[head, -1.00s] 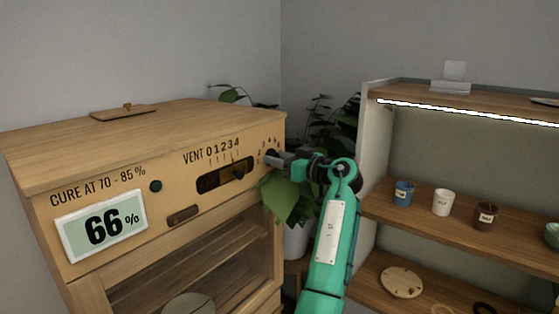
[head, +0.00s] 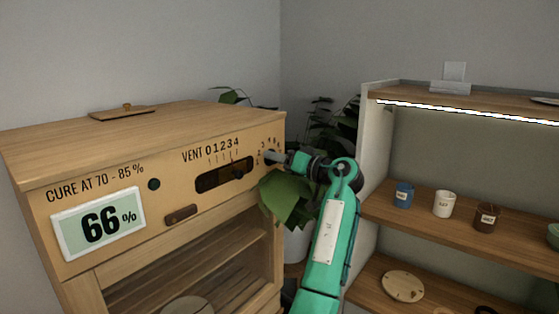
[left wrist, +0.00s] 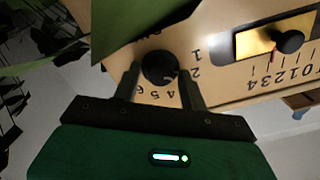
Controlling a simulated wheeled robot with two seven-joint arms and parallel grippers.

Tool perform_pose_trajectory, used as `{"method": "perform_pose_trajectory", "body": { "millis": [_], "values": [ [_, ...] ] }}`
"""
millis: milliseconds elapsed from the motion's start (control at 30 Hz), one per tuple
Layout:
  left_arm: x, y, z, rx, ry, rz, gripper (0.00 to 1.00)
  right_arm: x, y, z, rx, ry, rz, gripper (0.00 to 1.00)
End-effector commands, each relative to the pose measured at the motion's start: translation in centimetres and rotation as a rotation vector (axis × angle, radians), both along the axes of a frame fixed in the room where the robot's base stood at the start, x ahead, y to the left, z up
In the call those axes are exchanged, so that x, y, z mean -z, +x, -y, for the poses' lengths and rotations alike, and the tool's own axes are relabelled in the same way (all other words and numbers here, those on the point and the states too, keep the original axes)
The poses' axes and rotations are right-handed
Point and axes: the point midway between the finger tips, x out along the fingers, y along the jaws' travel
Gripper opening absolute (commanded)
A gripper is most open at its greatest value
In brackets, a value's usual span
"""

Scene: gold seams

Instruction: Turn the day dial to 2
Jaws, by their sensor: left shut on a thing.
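The day dial (left wrist: 160,67) is a round black knob on the front panel of the wooden cabinet (head: 130,118). Printed numbers run around it; 1, 2, 4, 5 and 6 show in the left wrist view, upside down or tilted. My left gripper (head: 276,158) is at the panel's right end, its two fingers on either side of the knob, shut on it; it also shows in the left wrist view (left wrist: 161,78). In the head view the gripper mostly hides the knob. I cannot tell for sure which number the dial points to. My right gripper is not in view.
Left of the dial is the vent slider (head: 222,175), marked 0 to 4. The display (head: 98,225) reads 66%. A plant (head: 290,197) stands close behind my arm. A shelf (head: 460,215) with several cups is on the right.

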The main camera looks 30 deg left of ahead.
Motion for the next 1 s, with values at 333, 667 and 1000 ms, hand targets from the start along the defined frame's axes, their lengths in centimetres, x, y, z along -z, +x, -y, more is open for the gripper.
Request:
{"method": "perform_pose_trajectory", "body": {
  "millis": [333, 667, 1000],
  "values": [
    [-0.2, 0.0, 0.0, 0.002, 0.003, 0.002, 0.45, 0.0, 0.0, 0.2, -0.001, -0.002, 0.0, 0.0],
    [-0.1, 0.0, 0.1, 0.002, 0.001, 0.001, 0.51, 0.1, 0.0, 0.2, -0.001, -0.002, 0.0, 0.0],
    [0.4, -0.3, 5.5, 0.005, 0.0, 0.002, 0.51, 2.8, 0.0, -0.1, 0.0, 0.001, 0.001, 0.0]
  ]
}}
